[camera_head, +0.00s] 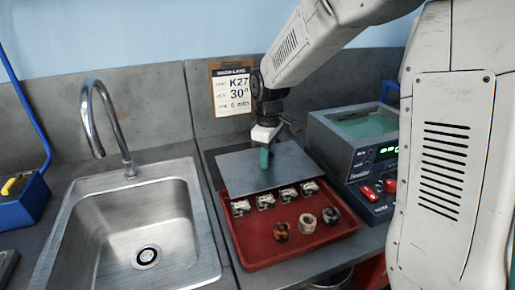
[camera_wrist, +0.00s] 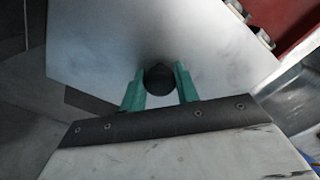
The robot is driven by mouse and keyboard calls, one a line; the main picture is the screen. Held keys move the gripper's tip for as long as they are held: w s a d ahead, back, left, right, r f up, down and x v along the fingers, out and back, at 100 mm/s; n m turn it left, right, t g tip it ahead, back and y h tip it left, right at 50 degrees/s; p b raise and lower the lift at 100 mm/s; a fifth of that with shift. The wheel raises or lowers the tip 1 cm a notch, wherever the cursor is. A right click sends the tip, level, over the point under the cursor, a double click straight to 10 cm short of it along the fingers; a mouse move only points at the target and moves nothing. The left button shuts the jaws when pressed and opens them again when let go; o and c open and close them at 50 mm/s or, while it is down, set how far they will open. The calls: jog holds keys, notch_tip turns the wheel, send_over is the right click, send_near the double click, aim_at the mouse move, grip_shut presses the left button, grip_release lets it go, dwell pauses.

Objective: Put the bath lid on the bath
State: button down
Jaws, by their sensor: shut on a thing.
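The bath lid (camera_head: 244,168) is a flat grey metal plate with a dark round knob (camera_wrist: 160,78) in its middle. My gripper (camera_head: 264,158) has its green fingers shut on that knob, one on each side, as the wrist view also shows. The lid is over the back part of the red tray (camera_head: 262,252), roughly level; whether it touches anything beneath cannot be told. The bath (camera_head: 352,140) is a grey box with an open top and greenish liquid (camera_head: 368,126), to the right of the lid. Its front panel has a lit green display.
Several small metal clips (camera_head: 265,200) and three ring-shaped parts (camera_head: 307,222) sit in the tray in front of the lid. A steel sink (camera_head: 135,235) with a tall tap (camera_head: 92,115) is at left. A sign (camera_head: 232,88) leans on the back wall. Red knobs (camera_head: 368,193) stand before the bath.

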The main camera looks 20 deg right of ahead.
aim_at(281, 178)
jog(key=s, duration=0.4)
jog(key=s+d+r, duration=0.1)
jog(key=s, duration=0.2)
jog(key=shift+s+r, duration=0.15)
jog(key=shift+r, duration=1.5)
